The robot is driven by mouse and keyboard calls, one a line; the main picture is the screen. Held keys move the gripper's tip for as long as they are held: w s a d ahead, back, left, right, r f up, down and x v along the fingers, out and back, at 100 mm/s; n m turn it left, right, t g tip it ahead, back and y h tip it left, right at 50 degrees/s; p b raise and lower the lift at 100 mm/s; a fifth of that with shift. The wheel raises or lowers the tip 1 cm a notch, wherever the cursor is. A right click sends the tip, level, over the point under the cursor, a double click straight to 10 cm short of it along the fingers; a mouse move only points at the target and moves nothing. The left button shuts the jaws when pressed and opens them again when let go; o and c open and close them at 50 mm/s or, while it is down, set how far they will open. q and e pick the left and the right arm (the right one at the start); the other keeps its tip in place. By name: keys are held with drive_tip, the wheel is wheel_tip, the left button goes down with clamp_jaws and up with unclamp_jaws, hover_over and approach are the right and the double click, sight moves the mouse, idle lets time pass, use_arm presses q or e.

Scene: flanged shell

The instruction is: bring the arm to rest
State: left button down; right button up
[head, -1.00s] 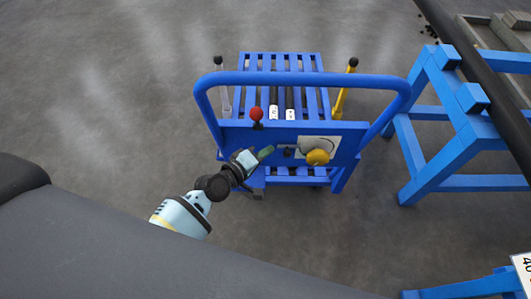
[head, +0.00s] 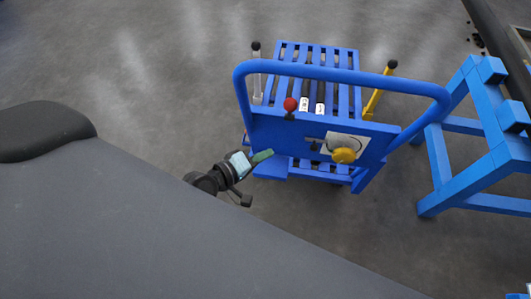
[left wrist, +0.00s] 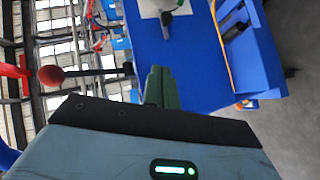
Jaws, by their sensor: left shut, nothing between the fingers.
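My left gripper (head: 262,157) is in front of the lower left part of the blue cart's panel in the head view, with its green fingers together and nothing between them. In the left wrist view the shut fingers (left wrist: 160,87) point toward the blue panel (left wrist: 185,60). I cannot tell how wide the gap to the panel is. Most of the left arm is hidden behind a large dark grey part in the foreground. My right gripper is not in view.
The blue cart (head: 350,82) carries a red-knobbed lever (head: 290,104), a yellow knob (head: 344,156), a yellow lever (head: 375,95) and a clear lever with a black knob (head: 256,75). A blue trestle (head: 455,150) stands to the right. The floor left of the cart is clear.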

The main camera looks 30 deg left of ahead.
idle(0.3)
